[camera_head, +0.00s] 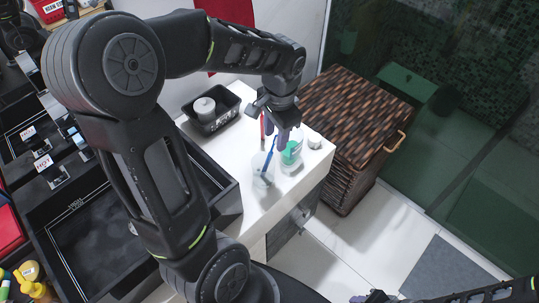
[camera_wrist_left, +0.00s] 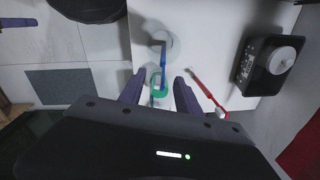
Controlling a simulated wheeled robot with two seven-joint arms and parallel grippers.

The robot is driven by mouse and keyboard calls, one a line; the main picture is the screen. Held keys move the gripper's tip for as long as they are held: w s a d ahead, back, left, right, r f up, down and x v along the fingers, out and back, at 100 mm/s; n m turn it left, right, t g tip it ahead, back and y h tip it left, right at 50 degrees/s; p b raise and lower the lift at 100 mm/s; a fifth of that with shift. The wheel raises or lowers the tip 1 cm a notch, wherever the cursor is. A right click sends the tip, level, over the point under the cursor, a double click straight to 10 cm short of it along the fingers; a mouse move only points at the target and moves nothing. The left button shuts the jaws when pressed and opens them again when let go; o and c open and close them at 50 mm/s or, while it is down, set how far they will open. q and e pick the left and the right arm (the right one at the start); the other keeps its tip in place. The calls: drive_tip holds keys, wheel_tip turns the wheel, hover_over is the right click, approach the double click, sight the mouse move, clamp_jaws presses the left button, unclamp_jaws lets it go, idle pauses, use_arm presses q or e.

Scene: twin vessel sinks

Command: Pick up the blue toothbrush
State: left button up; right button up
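The blue toothbrush (camera_head: 267,161) leans in a clear glass (camera_head: 262,172) on the white counter. In the left wrist view the blue toothbrush (camera_wrist_left: 163,55) runs up toward the gap between my fingers. My left gripper (camera_head: 277,134) is above the glass, near the brush's upper end. Its fingers (camera_wrist_left: 159,92) are spread apart and nothing is clamped between them. The upper tip of the brush is partly hidden by the gripper in the head view. My right gripper (camera_head: 374,296) shows only slightly at the bottom edge, and its opening is unclear.
A red toothbrush (camera_wrist_left: 207,92) is just outside one left finger. A clear bottle with green liquid (camera_head: 291,152) stands close beside the glass. A black tray (camera_head: 211,111) is behind, a black sink (camera_head: 85,245) is left, and a wicker hamper (camera_head: 350,120) is right.

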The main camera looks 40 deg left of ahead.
sight(275, 139)
use_arm(q)
drive_tip(key=shift+w+a+f, duration=0.1)
drive_tip(key=shift+a+f, duration=0.05)
drive_tip(key=shift+f, duration=1.35)
clamp_jaws()
idle(0.6)
